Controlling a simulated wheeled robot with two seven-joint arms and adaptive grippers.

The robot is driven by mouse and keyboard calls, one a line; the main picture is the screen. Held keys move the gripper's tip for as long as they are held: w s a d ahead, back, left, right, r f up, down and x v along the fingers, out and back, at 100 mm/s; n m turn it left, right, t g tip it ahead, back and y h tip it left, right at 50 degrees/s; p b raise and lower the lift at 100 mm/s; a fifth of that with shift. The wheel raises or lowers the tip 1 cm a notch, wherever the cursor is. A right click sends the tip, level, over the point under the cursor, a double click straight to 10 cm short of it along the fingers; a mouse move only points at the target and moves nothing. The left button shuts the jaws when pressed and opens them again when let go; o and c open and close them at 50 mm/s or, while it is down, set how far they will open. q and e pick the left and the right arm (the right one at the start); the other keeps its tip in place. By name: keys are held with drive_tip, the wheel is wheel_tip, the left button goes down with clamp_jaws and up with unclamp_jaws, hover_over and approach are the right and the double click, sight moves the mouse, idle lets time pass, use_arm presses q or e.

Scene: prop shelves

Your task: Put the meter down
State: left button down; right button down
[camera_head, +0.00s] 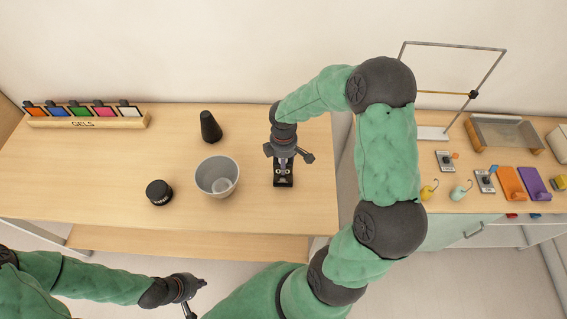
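The right-hand counter holds a wire frame (455,46) and several small items.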

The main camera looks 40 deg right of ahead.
drive_tip(key=shift+f, duration=0.3)
drive_tip(key=shift+f, duration=0.15)
drive_tip(key=c, duration=0.5)
unclamp_jaws()
drive_tip(key=shift+c, duration=0.2)
wheel_tip(320, 180, up, 12)
drive_tip(key=shift+r+p, duration=0.15)
drive_tip(key=shift+p, duration=1.1)
